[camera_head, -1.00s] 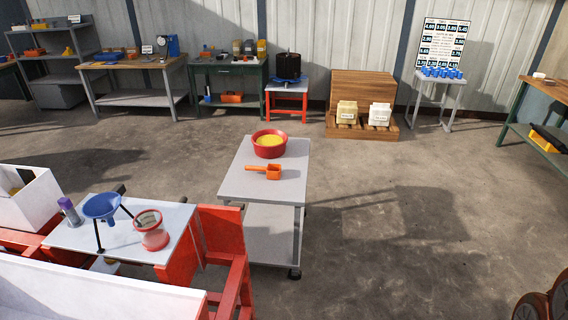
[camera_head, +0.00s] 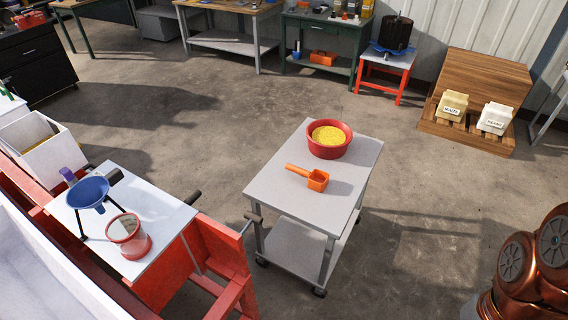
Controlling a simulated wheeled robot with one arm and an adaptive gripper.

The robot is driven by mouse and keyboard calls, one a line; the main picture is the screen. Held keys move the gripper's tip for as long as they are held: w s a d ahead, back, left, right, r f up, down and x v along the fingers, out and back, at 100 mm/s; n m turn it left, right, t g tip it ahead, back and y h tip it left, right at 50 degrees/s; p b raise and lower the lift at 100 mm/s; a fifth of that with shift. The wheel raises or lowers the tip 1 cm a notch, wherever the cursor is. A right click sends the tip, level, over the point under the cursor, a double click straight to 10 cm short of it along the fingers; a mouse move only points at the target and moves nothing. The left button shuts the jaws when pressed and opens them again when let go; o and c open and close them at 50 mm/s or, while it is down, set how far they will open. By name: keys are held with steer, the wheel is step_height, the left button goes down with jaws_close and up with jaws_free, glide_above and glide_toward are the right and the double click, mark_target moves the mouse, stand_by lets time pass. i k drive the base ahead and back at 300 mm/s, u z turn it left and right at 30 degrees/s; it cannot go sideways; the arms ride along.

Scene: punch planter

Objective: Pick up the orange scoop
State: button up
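The orange scoop (camera_head: 315,179) lies on the grey top of a small wheeled cart (camera_head: 274,188), its handle pointing left and its square cup to the right. A red bowl (camera_head: 329,151) filled with yellow grain (camera_head: 328,136) stands just behind the scoop on the same cart. My gripper is not in view. Coppery rounded parts at the lower right look like links of my own arm, well apart from the scoop.
At the left a red-framed planter carries a white board (camera_head: 153,205) with a blue funnel (camera_head: 88,192) and a red-rimmed cup (camera_head: 128,236). A wooden stand (camera_head: 490,83) with two labelled bags is at the back right. Concrete floor is clear right of the cart.

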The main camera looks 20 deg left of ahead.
mark_target(318, 180)
steer(key=u, duration=0.9)
steer(key=i, duration=0.85)
steer(key=u, duration=1.1)
steer(key=i, duration=0.2)
steer(key=u, duration=0.2)
